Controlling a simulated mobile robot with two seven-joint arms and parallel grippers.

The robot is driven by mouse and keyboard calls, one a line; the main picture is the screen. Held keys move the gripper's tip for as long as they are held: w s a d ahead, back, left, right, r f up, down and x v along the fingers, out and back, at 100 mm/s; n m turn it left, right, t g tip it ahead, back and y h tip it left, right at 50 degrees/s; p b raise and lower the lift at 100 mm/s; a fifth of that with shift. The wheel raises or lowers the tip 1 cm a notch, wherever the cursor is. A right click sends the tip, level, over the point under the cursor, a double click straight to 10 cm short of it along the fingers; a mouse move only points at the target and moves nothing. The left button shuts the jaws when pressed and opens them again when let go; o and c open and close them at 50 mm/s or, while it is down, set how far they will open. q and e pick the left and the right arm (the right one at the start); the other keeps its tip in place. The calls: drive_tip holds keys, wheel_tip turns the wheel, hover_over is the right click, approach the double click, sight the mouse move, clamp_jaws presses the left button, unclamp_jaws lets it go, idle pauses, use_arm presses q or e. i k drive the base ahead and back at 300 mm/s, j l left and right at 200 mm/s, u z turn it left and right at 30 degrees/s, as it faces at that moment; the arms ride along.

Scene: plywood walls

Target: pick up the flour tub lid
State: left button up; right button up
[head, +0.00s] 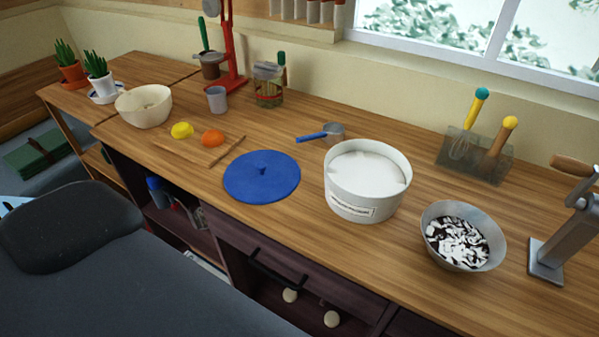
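The flour tub lid is a flat round blue disc (262,176) with a small knob in its middle. It lies on the wooden counter, left of the flour tub and apart from it. The flour tub (352,203) is a white round container with a label on its front; it stands uncovered and is full of white flour (368,172). Neither of my grippers shows in the head view.
A cutting board (225,155) with a lemon (182,130) and an orange (212,138) lies left of the lid. A blue-handled scoop (313,136) lies behind it. A metal bowl (490,262) stands right of the tub. Counter in front of the lid is clear.

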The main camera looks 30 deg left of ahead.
sight(262, 177)
drive_tip(key=j+z, duration=0.35)
drive_tip(key=k+j+z, duration=0.1)
drive_tip(key=z, duration=0.25)
drive_tip(key=k+j+z, duration=0.1)
drive_tip(key=z, duration=0.25)
drive_tip(key=k+j+z, duration=0.5)
drive_tip(key=k+j, duration=0.6)
drive_tip(key=k, duration=0.15)
drive_tip(key=k+j+z, duration=0.1)
drive_tip(key=k+j, duration=0.35)
drive_tip(key=k, duration=0.1)
